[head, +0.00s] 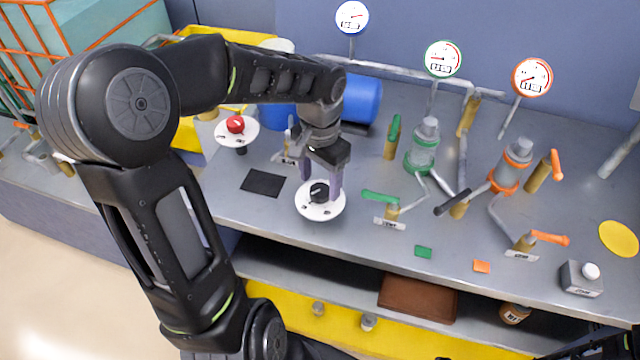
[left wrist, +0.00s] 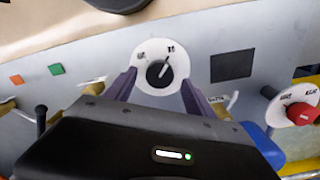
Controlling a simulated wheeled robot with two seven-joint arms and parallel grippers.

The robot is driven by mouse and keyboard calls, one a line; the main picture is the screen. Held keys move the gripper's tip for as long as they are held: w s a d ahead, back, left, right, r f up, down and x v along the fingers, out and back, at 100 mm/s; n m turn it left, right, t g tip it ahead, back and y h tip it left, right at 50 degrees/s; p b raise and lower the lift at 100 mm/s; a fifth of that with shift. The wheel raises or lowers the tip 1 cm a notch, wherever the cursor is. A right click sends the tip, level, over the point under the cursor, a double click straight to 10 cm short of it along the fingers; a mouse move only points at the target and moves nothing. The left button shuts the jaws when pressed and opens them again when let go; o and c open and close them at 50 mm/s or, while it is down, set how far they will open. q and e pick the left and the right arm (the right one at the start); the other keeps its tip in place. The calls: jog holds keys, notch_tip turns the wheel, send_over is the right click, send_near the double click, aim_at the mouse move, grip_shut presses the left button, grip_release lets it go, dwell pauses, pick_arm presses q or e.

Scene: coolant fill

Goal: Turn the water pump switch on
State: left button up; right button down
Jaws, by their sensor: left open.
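The water pump switch looks to be the black rotary knob (head: 319,191) on a round white dial plate (head: 329,212) on the grey bench. In the left wrist view the knob (left wrist: 160,73) has a white pointer line aimed up and slightly right, toward the right-hand of two small labels on the plate. My left gripper (head: 321,188) points down over the knob. Its purple fingers are open, one on each side of the knob, and in the left wrist view the gripper (left wrist: 158,90) shows a gap to the knob on both sides. My right gripper is not in view.
A red knob (head: 235,125) on another white plate sits further left. A black square (head: 262,183) lies between them. Green-handled (head: 380,197) and orange-handled (head: 550,238) valves stand to the right, with gauges and pipes behind. A blue cylinder (head: 362,100) lies behind my gripper.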

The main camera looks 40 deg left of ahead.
aim_at(320, 190)
pick_arm(q)
notch_tip(320, 190, up, 6)
jog(key=shift+f, duration=0.1)
dwell(0.6)
